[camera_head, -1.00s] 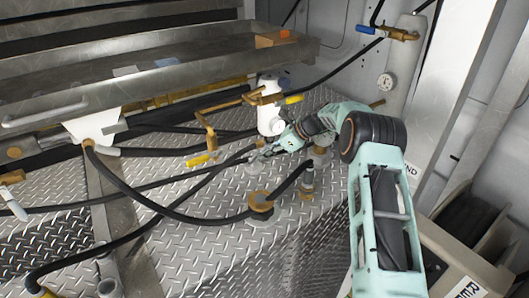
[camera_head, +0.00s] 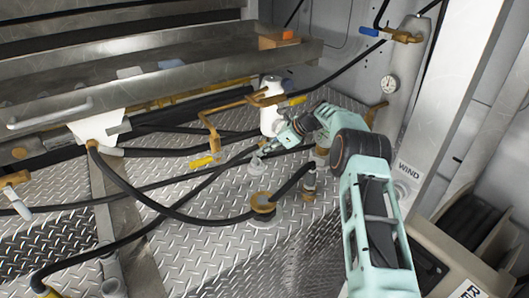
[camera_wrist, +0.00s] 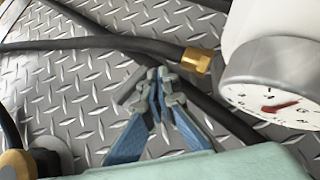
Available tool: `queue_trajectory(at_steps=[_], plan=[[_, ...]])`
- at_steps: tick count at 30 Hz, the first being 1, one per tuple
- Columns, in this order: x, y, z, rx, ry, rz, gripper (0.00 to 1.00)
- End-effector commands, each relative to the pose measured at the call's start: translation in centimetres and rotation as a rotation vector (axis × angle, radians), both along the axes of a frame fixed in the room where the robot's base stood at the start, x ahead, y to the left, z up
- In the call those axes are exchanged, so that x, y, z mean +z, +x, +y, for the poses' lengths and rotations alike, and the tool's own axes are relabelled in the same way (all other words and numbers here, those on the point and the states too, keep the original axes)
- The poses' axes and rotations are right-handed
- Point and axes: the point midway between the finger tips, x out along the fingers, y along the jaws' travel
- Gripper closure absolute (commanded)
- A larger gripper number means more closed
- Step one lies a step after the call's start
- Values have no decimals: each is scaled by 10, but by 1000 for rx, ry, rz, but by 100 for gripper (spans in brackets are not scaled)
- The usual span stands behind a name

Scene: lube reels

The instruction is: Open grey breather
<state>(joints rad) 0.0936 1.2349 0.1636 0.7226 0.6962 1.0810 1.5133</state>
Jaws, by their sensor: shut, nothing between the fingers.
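My gripper (camera_head: 265,150) is shut and empty over the diamond-plate deck, in front of the white canister (camera_head: 270,108). In the wrist view my gripper (camera_wrist: 164,82) shows its two blue-grey fingers meeting at the tips. A small grey fitting (camera_head: 257,164) stands on the deck just below the fingertips in the head view; it may be the grey breather, but I cannot tell for sure. In the wrist view a grey piece shows beside the left fingertip, and contact is unclear.
The white gauge (camera_wrist: 275,103) with a red needle stands close right of my fingers. Black hoses (camera_head: 160,210) cross the deck. A hose fitting (camera_head: 262,203) sits in front. A metal tray (camera_head: 120,85) overhangs the back left.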

Motion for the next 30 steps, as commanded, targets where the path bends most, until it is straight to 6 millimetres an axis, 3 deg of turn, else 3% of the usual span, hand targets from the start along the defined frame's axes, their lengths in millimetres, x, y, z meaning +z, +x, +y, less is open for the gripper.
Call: queue_trajectory(at_steps=[30], plan=[[-2, -16, 11, 8, 5, 9, 100]])
